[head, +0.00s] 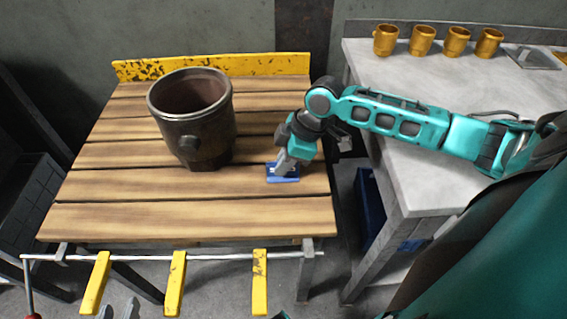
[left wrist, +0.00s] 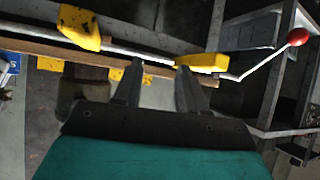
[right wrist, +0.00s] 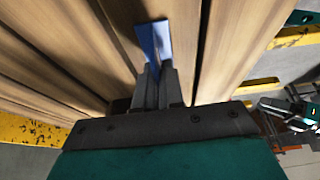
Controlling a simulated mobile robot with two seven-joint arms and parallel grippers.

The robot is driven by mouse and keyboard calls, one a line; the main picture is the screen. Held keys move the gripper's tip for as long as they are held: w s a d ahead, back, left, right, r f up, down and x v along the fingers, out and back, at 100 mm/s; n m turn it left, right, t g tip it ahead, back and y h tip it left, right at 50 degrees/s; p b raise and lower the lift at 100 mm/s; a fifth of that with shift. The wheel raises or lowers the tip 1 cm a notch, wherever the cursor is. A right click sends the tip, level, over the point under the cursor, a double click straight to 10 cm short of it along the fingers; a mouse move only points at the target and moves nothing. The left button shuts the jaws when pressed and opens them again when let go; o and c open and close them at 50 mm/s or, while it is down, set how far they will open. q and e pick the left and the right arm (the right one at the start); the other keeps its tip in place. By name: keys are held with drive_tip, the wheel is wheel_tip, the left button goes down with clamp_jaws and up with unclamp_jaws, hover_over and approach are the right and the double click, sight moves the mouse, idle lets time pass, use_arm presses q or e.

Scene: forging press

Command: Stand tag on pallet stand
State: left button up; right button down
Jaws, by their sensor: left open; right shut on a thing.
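The blue tag (head: 284,179) is at the right part of the pallet stand's slatted wooden top (head: 110,219). My right gripper (head: 283,166) is shut on the tag from above. In the right wrist view, the tag (right wrist: 162,40) stands out from between the closed fingers (right wrist: 160,78), over the slats. I cannot tell whether the tag's base touches the wood. My left gripper (head: 119,309) is open and empty at the bottom edge of the head view, in front of the stand. In the left wrist view its fingers (left wrist: 159,75) are apart near the stand's front rail.
A large dark metal pot (head: 205,130) stands on the pallet stand, left of the tag. Yellow arms (head: 175,285) hang on the front rail, with a red-knobbed lever (left wrist: 299,37). A grey table (head: 420,185) with several brass cups (head: 422,41) is at the right.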

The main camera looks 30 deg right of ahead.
use_arm(q)
drive_tip(key=shift+s+f, duration=0.15)
drive_tip(key=shift+s, duration=0.05)
use_arm(e)
drive_tip(key=c, duration=1.3)
unclamp_jaws()
drive_tip(key=shift+o, duration=0.2)
use_arm(q)
drive_tip(key=p, duration=0.1)
drive_tip(key=a+r+p, duration=0.1)
drive_tip(key=p, duration=0.1)
drive_tip(key=shift+s+y, duration=0.3)
use_arm(e)
drive_tip(key=v, duration=1.2)
use_arm(q)
drive_tip(key=shift+w+r, duration=0.1)
drive_tip(key=shift+r, duration=0.05)
